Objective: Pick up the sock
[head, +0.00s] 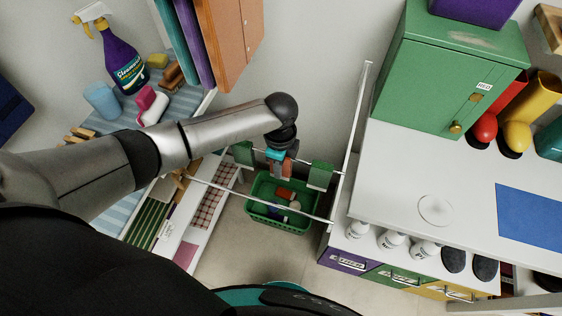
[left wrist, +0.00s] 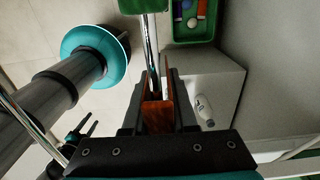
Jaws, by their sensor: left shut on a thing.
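In the head view my left gripper (head: 279,160) is at the chrome rail between the shelf and the white counter. A rust-orange thing (head: 287,168), which looks like the sock, hangs there. In the left wrist view the left gripper (left wrist: 155,80) is shut on this rust-orange sock (left wrist: 157,114), its jaws on either side of it. The rail (left wrist: 152,50) runs right by the jaws; I cannot tell whether the sock still touches it. My right gripper (left wrist: 90,122) shows small in the left wrist view, its fingers apart and empty.
Green cloths (head: 321,175) hang on the rail beside the gripper. A green basket (head: 277,224) with several small things stands below on the floor. A shelf with a spray bottle (head: 121,62) is at left. A white counter (head: 385,190) with a green cabinet (head: 440,85) is at right.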

